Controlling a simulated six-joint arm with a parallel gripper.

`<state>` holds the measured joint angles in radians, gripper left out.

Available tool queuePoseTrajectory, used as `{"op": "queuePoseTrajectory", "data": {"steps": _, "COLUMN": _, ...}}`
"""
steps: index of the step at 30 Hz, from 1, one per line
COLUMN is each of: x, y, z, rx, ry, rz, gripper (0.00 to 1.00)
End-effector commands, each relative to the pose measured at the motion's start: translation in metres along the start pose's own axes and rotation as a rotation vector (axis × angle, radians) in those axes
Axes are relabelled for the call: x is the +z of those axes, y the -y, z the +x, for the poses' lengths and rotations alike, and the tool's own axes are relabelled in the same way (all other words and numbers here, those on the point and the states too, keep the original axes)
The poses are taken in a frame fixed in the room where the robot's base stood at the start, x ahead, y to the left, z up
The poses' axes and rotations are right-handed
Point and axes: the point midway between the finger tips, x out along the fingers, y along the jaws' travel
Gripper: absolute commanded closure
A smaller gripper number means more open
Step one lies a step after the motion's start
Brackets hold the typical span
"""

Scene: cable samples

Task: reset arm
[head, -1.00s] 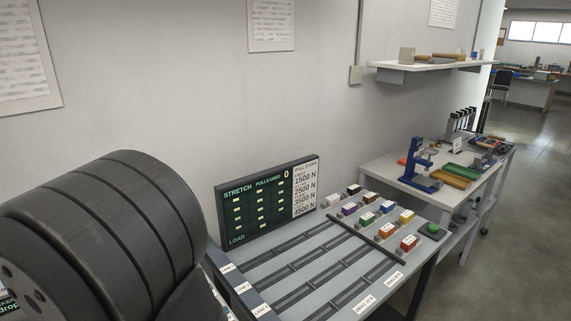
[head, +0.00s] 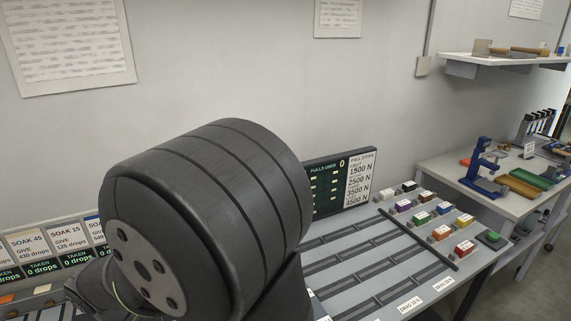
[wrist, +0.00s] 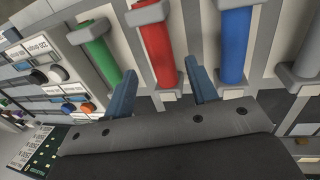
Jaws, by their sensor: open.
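My gripper (wrist: 163,88) shows in the wrist view with its two blue fingers spread apart. It is open, and nothing is held between the fingers. Beyond the fingers are a red cylinder (wrist: 160,52), a blue cylinder (wrist: 236,45) and a green cylinder (wrist: 102,60), each in a grey holder. The red one appears between the fingertips, but I cannot tell how far away it is. In the head view a large dark joint of my arm fills the middle, and the gripper is not visible there.
A bench (head: 345,272) with dark rails and small coloured blocks (head: 442,232) stands right of my arm. A display board (head: 338,185) is partly hidden behind my arm. Soak labels (head: 62,240) stand at left. A side table (head: 450,180) holds a blue press (head: 482,165).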

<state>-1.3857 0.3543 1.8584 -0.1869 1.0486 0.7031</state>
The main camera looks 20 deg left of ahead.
Motion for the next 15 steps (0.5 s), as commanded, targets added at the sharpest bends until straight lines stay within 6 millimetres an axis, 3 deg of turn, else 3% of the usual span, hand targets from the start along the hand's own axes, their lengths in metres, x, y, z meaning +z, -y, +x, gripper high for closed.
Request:
{"op": "queuePoseTrajectory", "data": {"steps": 8, "x": 0.001, "y": 0.0, "z": 0.058, "rx": 0.002, "ry": 0.005, "rz": 0.0, "gripper": 0.47}}
{"op": "queuePoseTrajectory", "data": {"steps": 15, "x": -0.001, "y": -0.008, "z": 0.01, "rx": -0.004, "ry": -0.006, "rz": 0.002, "gripper": 0.47}}
